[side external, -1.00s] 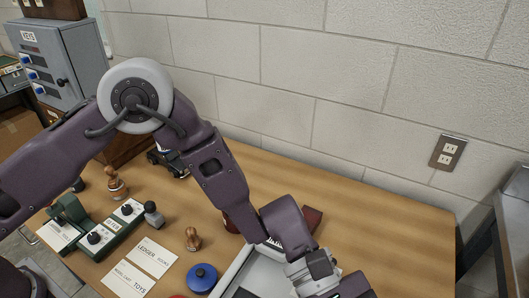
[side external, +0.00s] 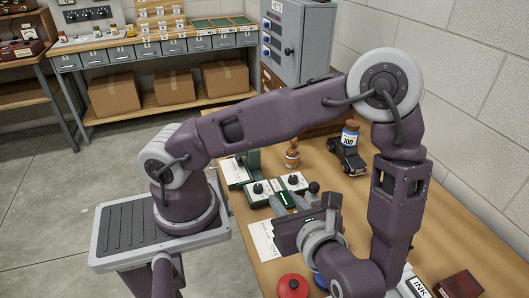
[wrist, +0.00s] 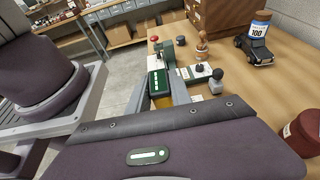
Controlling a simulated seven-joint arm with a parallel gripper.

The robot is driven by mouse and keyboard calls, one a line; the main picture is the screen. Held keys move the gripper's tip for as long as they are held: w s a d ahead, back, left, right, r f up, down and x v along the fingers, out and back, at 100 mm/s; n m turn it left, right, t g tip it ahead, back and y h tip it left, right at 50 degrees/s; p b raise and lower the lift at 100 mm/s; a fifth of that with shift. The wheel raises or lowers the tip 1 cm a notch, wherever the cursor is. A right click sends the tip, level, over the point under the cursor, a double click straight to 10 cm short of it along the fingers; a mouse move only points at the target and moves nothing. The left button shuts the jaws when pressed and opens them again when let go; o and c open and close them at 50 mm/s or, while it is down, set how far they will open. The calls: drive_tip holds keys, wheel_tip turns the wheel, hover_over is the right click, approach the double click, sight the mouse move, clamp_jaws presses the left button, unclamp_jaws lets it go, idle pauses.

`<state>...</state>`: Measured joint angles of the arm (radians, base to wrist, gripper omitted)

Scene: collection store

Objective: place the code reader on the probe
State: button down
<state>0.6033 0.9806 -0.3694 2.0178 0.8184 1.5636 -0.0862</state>
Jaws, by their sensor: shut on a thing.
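My gripper (wrist: 163,95) is shut on a small dark green device with a yellow underside (wrist: 158,80), which I take to be the code reader. Its face carries several pale marks. In the side external view my gripper (side external: 297,199) holds it (side external: 286,199) above the table, close to a low green unit with white panels and black knobs (side external: 262,189). That unit also shows beyond the gripper in the wrist view (wrist: 200,71). I cannot tell which thing is the probe. The held device hides part of what is beneath it.
A toy truck (side external: 347,158) carries a jar marked 100. Wooden (side external: 292,155) and grey-black (wrist: 216,82) stamps stand near the green unit. A red round thing (side external: 293,287) and an INK box (side external: 414,288) lie at the front. The wooden tabletop (side external: 340,205) is clear near the truck.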

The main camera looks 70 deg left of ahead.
drive_tip(key=w+a+m+t+h, duration=0.1)
drive_tip(key=w+a+m+t, duration=0.2)
drive_tip(key=w, duration=0.5)
drive_tip(key=w+a+m+t+h, duration=0.1)
drive_tip(key=w+a+m+t, duration=0.2)
drive_tip(key=w, duration=0.5)
drive_tip(key=w+a+n, duration=0.1)
drive_tip(key=w+a, duration=0.4)
drive_tip(key=a, duration=0.3)
drive_tip(key=s+a+n+g, duration=0.3)
drive_tip(key=a+g, duration=0.1)
drive_tip(key=a, duration=0.8)
drive_tip(key=s+a+n+g+y, duration=0.1)
drive_tip(key=s+a+n+g, duration=0.25)
drive_tip(key=a, duration=0.85)
drive_tip(key=s+a+n+g, duration=0.2)
drive_tip(key=a+n+g, duration=0.15)
drive_tip(key=a, duration=0.85)
drive_tip(key=f, duration=1)
drive_tip(key=shift+s+f, duration=0.25)
drive_tip(key=shift+s, duration=0.05)
drive_tip(key=c, duration=1.2)
unclamp_jaws()
drive_tip(key=shift+d+f+g, duration=0.1)
drive_tip(key=shift+f+g, duration=0.05)
drive_tip(key=shift+g, duration=0.15)
drive_tip(key=shift+o, duration=0.2)
